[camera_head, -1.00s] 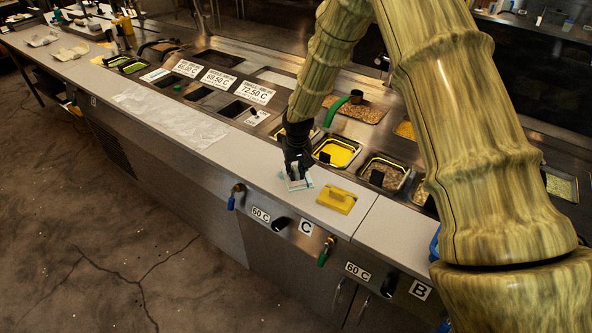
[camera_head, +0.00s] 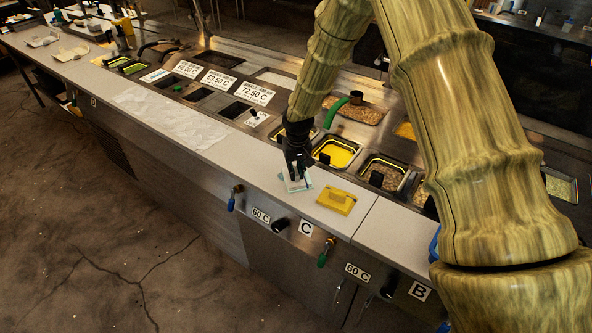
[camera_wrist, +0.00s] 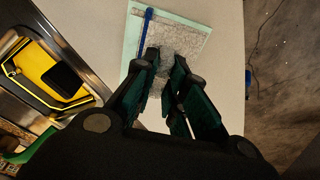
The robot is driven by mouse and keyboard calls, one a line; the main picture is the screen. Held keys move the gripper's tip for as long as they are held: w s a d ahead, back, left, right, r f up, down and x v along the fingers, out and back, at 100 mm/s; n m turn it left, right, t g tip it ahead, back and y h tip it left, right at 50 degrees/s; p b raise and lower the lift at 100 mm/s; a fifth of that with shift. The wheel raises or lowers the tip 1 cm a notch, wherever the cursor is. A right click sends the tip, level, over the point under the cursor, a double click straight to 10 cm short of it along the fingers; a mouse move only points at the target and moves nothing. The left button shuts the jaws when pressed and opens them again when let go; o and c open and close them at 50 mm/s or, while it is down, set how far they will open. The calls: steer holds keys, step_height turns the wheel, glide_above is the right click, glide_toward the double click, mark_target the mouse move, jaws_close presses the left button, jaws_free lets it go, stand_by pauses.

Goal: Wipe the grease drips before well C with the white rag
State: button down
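My gripper (camera_head: 297,172) is low over the counter near the yellow-filled well (camera_head: 337,153) and the C label (camera_head: 305,228). In the wrist view my gripper (camera_wrist: 172,72) points down, its dark green fingers apart on either side of a grey-white textured piece (camera_wrist: 182,42), which may be the rag. That piece lies on a pale green and white flat sheet (camera_wrist: 132,35), with a blue stick (camera_wrist: 147,22) beside it. Whether the fingers touch the piece is hard to tell. I cannot make out grease drips.
A yellow flat block (camera_head: 337,201) lies on the counter (camera_head: 262,172) just right of my gripper. A crumpled translucent sheet (camera_head: 170,120) covers the counter to the left. Valve handles (camera_head: 326,252) stick out from the front panel.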

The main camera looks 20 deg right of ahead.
mark_target(283, 170)
stand_by(0.3)
steer(key=shift+w+a, duration=0.8)
steer(key=shift+w, duration=0.2)
steer(key=shift+w+a, duration=0.8)
steer(key=shift+w, duration=0.15)
steer(key=shift+b, duration=0.3)
steer(key=shift+w+a+f+b, duration=0.15)
steer(key=shift+w+a+b, duration=0.3)
steer(key=shift+w+a, duration=1.25)
steer(key=shift+w, duration=0.15)
steer(key=shift+w+a, duration=0.7)
steer(key=shift+w, duration=0.15)
steer(key=shift+s+d, duration=0.1)
steer(key=shift+s+d+r+p, duration=0.1)
steer(key=shift+s+d+p, duration=0.1)
steer(key=shift+s+d, duration=0.7)
steer(key=shift+s+d+r+p, duration=0.1)
steer(key=shift+s+d+p, duration=0.05)
steer(key=shift+s+d, duration=0.65)
